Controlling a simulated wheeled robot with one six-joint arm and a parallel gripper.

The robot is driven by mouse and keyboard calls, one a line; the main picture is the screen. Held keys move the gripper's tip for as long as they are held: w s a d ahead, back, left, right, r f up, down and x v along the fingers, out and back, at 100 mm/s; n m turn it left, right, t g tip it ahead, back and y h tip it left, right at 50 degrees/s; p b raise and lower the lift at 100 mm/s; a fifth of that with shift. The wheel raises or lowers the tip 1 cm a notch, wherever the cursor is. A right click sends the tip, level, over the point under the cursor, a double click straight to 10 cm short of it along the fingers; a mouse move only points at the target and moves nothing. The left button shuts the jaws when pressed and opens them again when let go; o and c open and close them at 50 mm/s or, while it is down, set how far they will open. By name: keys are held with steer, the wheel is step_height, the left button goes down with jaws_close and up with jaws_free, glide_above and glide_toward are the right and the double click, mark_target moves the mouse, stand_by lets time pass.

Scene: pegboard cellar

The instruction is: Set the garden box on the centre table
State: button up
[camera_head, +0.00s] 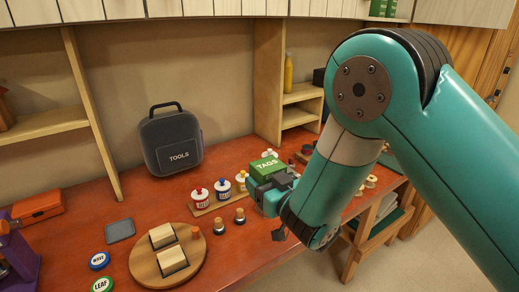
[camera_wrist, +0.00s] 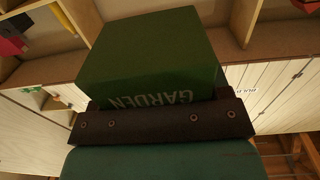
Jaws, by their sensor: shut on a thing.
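My gripper (camera_head: 268,188) is shut on the green garden box, which fills the middle of the wrist view (camera_wrist: 155,55) with the word GARDEN beside the dark jaw. The gripper hangs over the right part of a red-brown worktop (camera_head: 225,160); whether the box touches anything below is hidden. I cannot tell any surface here to be the centre table.
A dark TOOLS case (camera_head: 171,140) stands at the back of the worktop. Several small labelled pots (camera_head: 201,197) stand close left of the gripper. A round wooden board (camera_head: 150,272) with two blocks lies at the front. Shelf uprights (camera_head: 268,80) rise behind. Open floor (camera_head: 415,270) shows at right.

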steer(key=w+d+f+m+t+h+b, duration=0.25)
steer(key=d+f+h, duration=0.2)
steer(key=d, duration=0.95)
steer(key=w+d+f+m+t+h+b, duration=0.1)
steer(key=d+f+m+h+b, duration=0.25)
steer(key=d, duration=1.05)
steer(key=s+f+h, duration=0.1)
steer(key=s+f, duration=0.2)
steer(key=f, duration=0.3)
steer(key=s+f+p, duration=0.1)
steer(key=s+f, duration=0.2)
steer(key=f, duration=0.3)
steer(key=shift+s+d+m+h, duration=0.2)
steer(key=shift+s+m+h, duration=0.1)
steer(key=shift+s+h, duration=0.1)
steer(key=shift+g, duration=0.25)
steer(key=w+a+r+n+g+y+p, duration=0.1)
steer(key=a+r+n+y, duration=0.1)
steer(key=a+r, duration=0.5)
steer(key=a+r+n+g+y+p, duration=0.1)
steer(key=a+r+y, duration=0.3)
steer(key=a, duration=0.9)
steer(key=w+a+r+n+g+y+p, duration=0.1)
steer(key=a+r+n+y+p, duration=0.2)
steer(key=a+r, duration=0.6)
steer(key=shift+w+a+r+n+y, duration=0.3)
steer(key=shift+a+r+n+y, duration=0.1)
steer(key=shift+a+y, duration=0.15)
steer(key=shift+f, duration=0.1)
